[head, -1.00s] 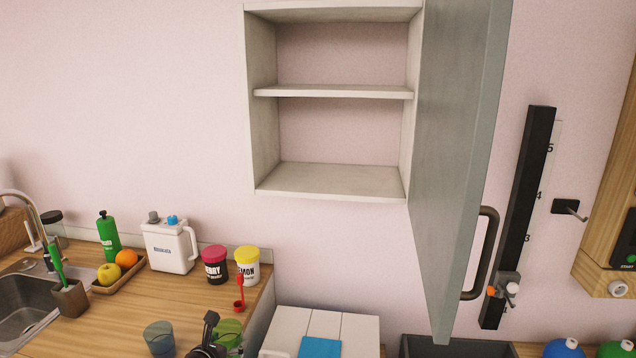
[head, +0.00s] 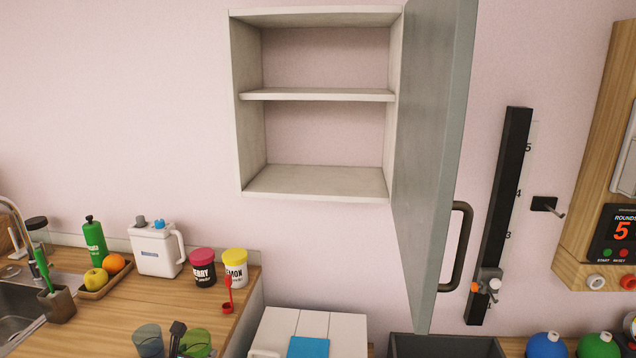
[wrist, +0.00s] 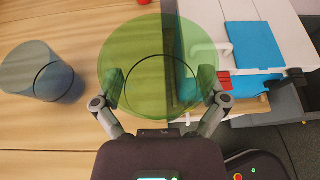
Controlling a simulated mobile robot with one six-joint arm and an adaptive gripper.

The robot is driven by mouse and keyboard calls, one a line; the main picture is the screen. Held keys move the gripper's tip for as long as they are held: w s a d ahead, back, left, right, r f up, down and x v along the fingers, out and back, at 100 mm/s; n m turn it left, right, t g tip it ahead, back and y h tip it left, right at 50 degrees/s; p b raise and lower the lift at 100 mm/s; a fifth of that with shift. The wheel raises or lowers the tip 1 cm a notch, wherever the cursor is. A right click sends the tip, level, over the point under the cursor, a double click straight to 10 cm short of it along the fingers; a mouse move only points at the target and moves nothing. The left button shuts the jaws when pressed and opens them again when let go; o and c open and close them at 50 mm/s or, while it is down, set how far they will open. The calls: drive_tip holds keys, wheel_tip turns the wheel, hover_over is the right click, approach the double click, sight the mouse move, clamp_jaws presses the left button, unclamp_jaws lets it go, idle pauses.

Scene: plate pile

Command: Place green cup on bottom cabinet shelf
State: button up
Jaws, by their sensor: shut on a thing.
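The green cup (wrist: 160,50) is see-through and sits between the two fingers of my gripper (wrist: 163,92) in the wrist view. My gripper is shut on it. In the head view the green cup (head: 196,343) shows at the bottom edge, beside the dark tip of my gripper (head: 177,335). The wall cabinet is open, and its bottom shelf (head: 315,182) is empty. The upper shelf (head: 315,95) is empty too. The cabinet door (head: 430,170) stands swung open to the right, with a dark handle.
A blue-grey cup (head: 149,340) stands on the wooden counter (head: 130,300), left of the green cup. A white box (head: 310,325) with a blue top piece is right of the counter.

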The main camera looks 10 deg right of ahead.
drive_tip(key=w+d+r+m+h+p, duration=0.1)
drive_tip(key=w+d+r+p, duration=0.1)
drive_tip(key=d+r+p, duration=0.6)
drive_tip(key=w+d+r+m+g+h+p, duration=0.1)
drive_tip(key=d+r+p, duration=0.8)
drive_tip(key=r+p, duration=0.9)
drive_tip(key=w+d+r+m+g+h+p, duration=0.1)
drive_tip(key=w+d+r+p, duration=0.3)
drive_tip(key=d+r+p, duration=0.5)
wheel_tip(320, 180, up, 5)
drive_tip(key=m+h+p, duration=0.1)
drive_tip(key=p, duration=0.3)
drive_tip(key=shift+w+d+p, duration=0.15)
drive_tip(key=shift+w+p, duration=0.1)
drive_tip(key=shift+p, duration=0.15)
drive_tip(key=shift+w, duration=0.15)
drive_tip(key=b, duration=0.1)
hover_over(306, 184)
drive_tip(key=s, duration=0.1)
drive_tip(key=shift+s+f, duration=0.15)
drive_tip(key=shift+f, duration=0.6)
drive_tip(key=shift+w+b, duration=0.3)
drive_tip(key=shift+w, duration=0.3)
wheel_tip(306, 184, down, 4)
drive_tip(key=b, duration=0.3)
drive_tip(key=shift+r, duration=0.15)
drive_tip(key=shift+b, duration=0.4)
